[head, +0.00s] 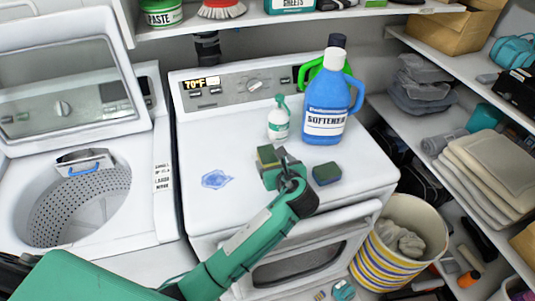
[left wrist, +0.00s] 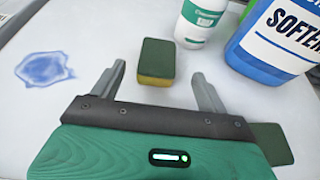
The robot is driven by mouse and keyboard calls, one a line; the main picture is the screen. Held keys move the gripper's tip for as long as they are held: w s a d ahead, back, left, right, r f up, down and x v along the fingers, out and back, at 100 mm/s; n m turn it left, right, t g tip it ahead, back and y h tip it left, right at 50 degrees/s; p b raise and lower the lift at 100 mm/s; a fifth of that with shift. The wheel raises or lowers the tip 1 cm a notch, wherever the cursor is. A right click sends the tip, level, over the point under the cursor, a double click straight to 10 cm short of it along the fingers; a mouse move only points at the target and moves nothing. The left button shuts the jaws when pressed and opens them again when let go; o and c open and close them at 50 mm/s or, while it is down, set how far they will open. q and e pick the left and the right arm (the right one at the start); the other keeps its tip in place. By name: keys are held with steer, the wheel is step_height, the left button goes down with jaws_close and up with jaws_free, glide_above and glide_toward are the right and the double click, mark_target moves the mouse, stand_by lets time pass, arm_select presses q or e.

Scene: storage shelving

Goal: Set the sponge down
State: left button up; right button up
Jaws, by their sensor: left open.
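My left gripper (head: 280,165) is open over the white dryer top, its two grey fingers spread apart in the left wrist view (left wrist: 158,72). A green and yellow sponge (head: 266,155) lies on the dryer just beyond the fingers. In the left wrist view this sponge (left wrist: 157,62) shows whole, beyond and between the fingertips, with nothing gripping it. A second sponge (head: 327,173), dark green on top, lies right of the gripper; in the left wrist view it (left wrist: 272,143) is partly hidden by the gripper body. My right gripper is not in view.
A blue softener bottle (head: 326,100) and a small white spray bottle (head: 278,122) stand behind the sponges. A blue stain (head: 215,179) marks the dryer top at left, with clear surface around it. The washer (head: 150,190) stands open at left; a striped basket (head: 385,262) stands at right.

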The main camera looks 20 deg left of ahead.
mark_target(269, 156)
arm_select(q)
steer(key=p+x, duration=0.1)
steer(key=x, duration=0.6)
steer(key=shift+s+a+f+p, duration=0.1)
steer(key=shift+s+f+p, duration=0.1)
steer(key=shift+p, duration=0.2)
steer(key=shift+w+a+f, duration=0.15)
steer(key=shift+w, duration=0.15)
steer(key=shift+w+a+f, duration=0.1)
steer(key=c, duration=1.1)
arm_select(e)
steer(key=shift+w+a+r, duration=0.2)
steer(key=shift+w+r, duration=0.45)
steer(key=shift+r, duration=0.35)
